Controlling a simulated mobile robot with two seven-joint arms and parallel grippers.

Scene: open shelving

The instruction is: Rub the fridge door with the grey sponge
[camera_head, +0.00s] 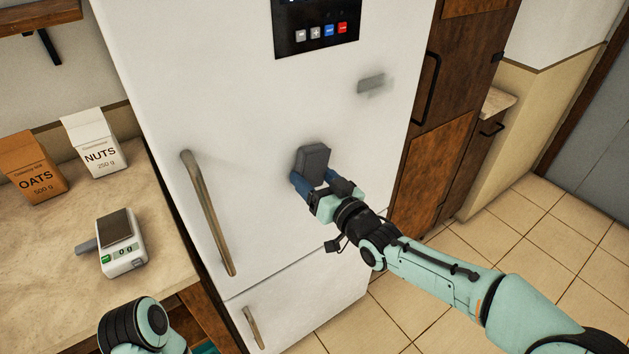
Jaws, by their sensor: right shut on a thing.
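The white fridge door (250,130) fills the middle of the view, with a long metal handle on its left side. A dark grey smudge (371,84) shows on the door at the upper right, under the control panel. My right gripper (325,187) is shut on the grey sponge (313,162), in front of the door and below and left of the smudge. The sponge is at or very near the door surface; I cannot tell whether it touches. My left arm shows only in part at the bottom left; its gripper is not in view.
A counter (70,222) on the left holds a kitchen scale (123,258), an oats bag (33,168) and a nuts bag (92,143). A brown cabinet (432,150) stands right of the fridge. The tiled floor (540,230) at the right is clear.

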